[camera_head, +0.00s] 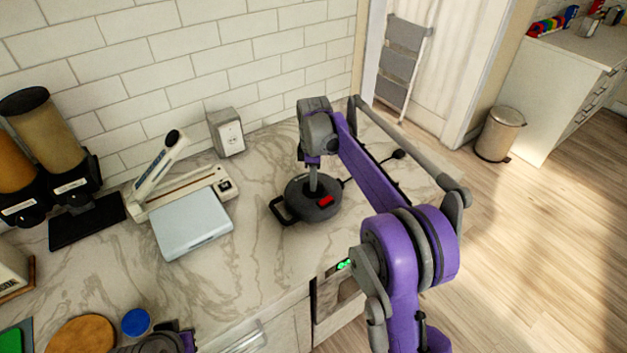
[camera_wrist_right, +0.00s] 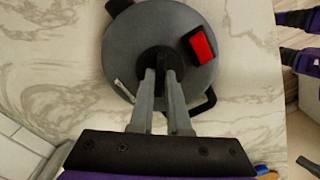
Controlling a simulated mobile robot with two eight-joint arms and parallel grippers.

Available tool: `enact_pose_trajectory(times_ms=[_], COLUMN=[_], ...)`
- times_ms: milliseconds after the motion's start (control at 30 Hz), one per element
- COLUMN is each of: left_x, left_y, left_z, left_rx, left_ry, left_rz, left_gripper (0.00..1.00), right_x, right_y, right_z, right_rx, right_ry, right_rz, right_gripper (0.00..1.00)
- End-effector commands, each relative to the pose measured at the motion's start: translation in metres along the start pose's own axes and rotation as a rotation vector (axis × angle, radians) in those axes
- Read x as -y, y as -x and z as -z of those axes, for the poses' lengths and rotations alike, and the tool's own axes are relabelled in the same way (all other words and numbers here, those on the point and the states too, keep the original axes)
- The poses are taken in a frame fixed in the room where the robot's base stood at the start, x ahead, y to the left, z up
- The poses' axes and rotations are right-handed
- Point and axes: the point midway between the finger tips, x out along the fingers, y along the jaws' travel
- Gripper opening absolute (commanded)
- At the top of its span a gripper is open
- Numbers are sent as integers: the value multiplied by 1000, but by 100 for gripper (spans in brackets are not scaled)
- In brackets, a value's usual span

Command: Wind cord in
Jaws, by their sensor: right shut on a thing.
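A round dark grey cord reel (camera_head: 313,205) with a red switch (camera_head: 326,200) lies flat on the marble counter. Its loop handle (camera_head: 279,210) points left. A dark cord runs from its right side behind my arm, and a black plug end (camera_head: 398,154) lies at the right. My right gripper (camera_head: 313,183) comes down from above, shut on the reel's centre knob. In the right wrist view its fingers (camera_wrist_right: 163,88) close on the dark knob over the reel (camera_wrist_right: 130,55). Part of my left arm shows at the bottom edge; its fingers cannot be made out.
A grey outlet box (camera_head: 228,133) stands by the tiled wall. A pale blue-grey flat box (camera_head: 192,223) and a cream lever device (camera_head: 165,185) are left of the reel. A blue disc (camera_head: 136,322) and a round wooden board (camera_head: 80,336) lie at front left.

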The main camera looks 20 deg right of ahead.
Motion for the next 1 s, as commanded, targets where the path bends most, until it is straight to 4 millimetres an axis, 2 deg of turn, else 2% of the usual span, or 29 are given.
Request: enact_pose_trajectory(times_ms=[1000], left_x=[0], left_y=[-1], left_z=[-2], left_rx=[2], left_ry=[0], left_rz=[0], left_gripper=[0], right_x=[0], right_y=[1], right_z=[0], right_rx=[-1], right_ry=[-964], right_rz=[-1], right_gripper=[0])
